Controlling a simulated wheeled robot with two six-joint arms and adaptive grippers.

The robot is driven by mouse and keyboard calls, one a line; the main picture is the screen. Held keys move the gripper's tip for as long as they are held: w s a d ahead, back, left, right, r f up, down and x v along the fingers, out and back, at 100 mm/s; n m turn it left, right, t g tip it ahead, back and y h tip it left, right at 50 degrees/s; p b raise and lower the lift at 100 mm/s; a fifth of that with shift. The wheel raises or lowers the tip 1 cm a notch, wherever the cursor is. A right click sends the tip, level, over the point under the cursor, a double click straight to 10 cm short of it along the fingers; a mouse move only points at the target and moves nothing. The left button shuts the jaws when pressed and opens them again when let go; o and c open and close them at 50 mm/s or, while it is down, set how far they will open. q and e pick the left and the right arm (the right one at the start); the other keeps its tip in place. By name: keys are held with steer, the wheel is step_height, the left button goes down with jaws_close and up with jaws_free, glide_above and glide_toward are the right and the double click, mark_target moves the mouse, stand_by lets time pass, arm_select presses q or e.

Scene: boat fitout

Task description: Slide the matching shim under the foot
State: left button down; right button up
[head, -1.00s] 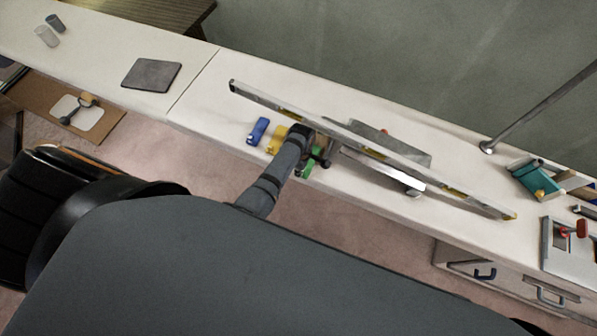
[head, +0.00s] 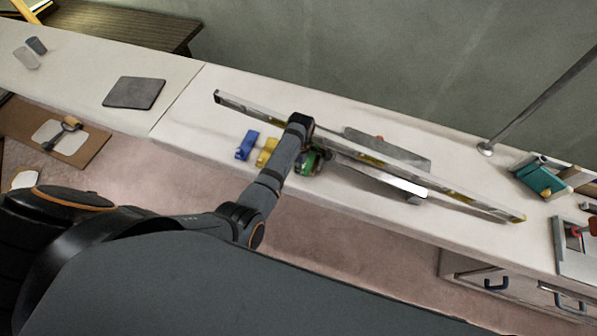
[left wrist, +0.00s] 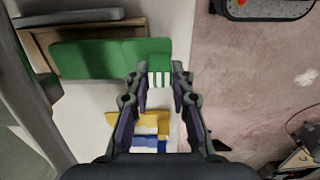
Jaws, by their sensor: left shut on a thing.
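The green shim (left wrist: 105,58) is a flat block with white stripes at its near end. My left gripper (left wrist: 160,82) is shut on that striped end. In the head view the green shim (head: 309,162) shows partly, the wrist hiding some of it. The yellow shim (head: 266,152) and blue shim (head: 246,145) lie on the counter to its left; the wrist view shows the yellow (left wrist: 140,122) and blue (left wrist: 145,142) ones behind the fingers. A long spirit level (head: 440,184) runs across a grey plate (head: 413,155). I cannot make out the foot clearly. My right gripper is out of view.
The white counter (head: 200,105) has free room left of the shims. A grey pad (head: 134,92) lies there. A metal rod (head: 530,105) stands behind, and a teal tool (head: 540,181) lies at the right. A wood-framed grey piece (left wrist: 85,30) is close past the green shim.

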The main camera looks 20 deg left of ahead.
arm_select(q)
steer(key=shift+w+f+b, duration=0.15)
steer(key=shift+w+b, duration=0.5)
steer(key=shift+w, duration=0.55)
steer(key=c, duration=1.1)
jaws_free()
steer(key=shift+r, duration=0.3)
step_height(320, 180, up, 12)
steer(key=shift+f, duration=0.2)
